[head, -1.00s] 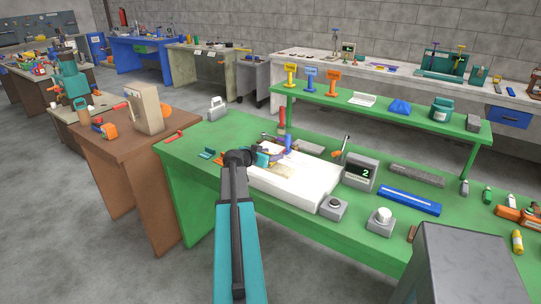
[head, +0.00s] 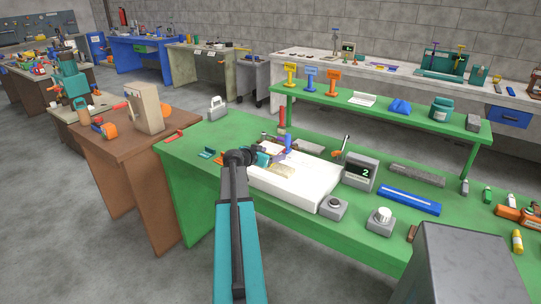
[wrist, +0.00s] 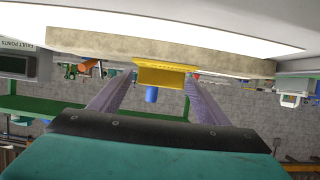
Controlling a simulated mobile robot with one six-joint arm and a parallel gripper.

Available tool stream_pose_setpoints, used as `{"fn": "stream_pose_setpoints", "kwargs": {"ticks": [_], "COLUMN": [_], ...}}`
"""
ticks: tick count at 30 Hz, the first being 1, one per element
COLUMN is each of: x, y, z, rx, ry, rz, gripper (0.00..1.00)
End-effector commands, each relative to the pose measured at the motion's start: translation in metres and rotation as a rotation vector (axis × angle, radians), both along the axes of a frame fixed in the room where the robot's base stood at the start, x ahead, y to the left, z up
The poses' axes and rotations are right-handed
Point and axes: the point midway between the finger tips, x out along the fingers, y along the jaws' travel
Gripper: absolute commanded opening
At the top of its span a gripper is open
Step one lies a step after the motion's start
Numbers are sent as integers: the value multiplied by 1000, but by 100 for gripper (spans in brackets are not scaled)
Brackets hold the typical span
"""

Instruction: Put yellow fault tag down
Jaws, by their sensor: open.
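The yellow fault tag (wrist: 163,77) shows in the wrist view between my gripper's two fingertips, against the edge of a beige slab (wrist: 90,46). My gripper (wrist: 159,82) is open, with one finger on each side of the tag; whether either finger touches it I cannot tell. A blue upright piece (wrist: 152,95) shows just beyond the tag. In the head view my gripper (head: 268,154) is low over the far left part of the white board (head: 300,185), beside the beige slab (head: 282,171). The tag cannot be made out there, hidden by my gripper and arm.
The green bench (head: 200,140) holds a display reading 2 (head: 360,172), a grey button box (head: 333,208), a white knob box (head: 381,219) and a blue bar (head: 409,200). A raised green shelf (head: 385,110) stands behind. The bench's left end has free room.

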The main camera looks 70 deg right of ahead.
Motion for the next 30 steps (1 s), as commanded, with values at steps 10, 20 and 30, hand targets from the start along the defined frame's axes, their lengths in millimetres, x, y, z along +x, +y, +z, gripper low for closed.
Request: {"fn": "stream_pose_setpoints", "kwargs": {"ticks": [10, 20, 30], "x": [10, 21, 28], "y": [38, 81, 107], "z": [15, 33, 45], "rx": [-2, -1, 0], "ry": [-1, -1, 0], "rz": [1, 3, 1], "gripper": [70, 70, 70]}}
